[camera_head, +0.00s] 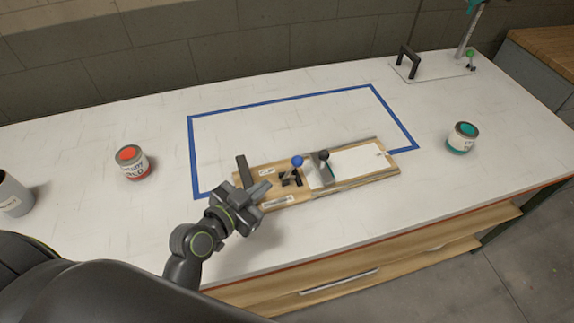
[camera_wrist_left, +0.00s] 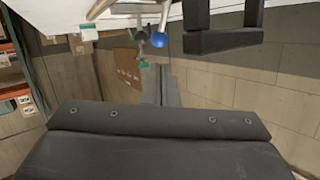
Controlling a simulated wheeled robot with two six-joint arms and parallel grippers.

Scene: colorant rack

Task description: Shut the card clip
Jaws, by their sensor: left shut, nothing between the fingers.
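The card clip board (camera_head: 288,199) is a long wooden base lying on the white bench, at a slant. A blue ball knob (camera_head: 298,161) stands up on its left half, and it also shows in the left wrist view (camera_wrist_left: 197,42). A grey metal plate (camera_head: 320,174) with a black knob (camera_head: 323,155) stands at the left end of a white card (camera_head: 358,163). I cannot tell whether the clip is pressed on the card. My left gripper (camera_head: 264,187) is shut and empty over the board's left end, left of the blue knob. My right gripper is out of view.
A black handle (camera_head: 242,170) stands at the board's left end. A blue tape outline (camera_head: 280,98) surrounds clear bench behind the board. A red can (camera_head: 133,164) stands left, a teal can (camera_head: 461,138) right. A black-handled stand (camera_head: 408,62) is at the back right.

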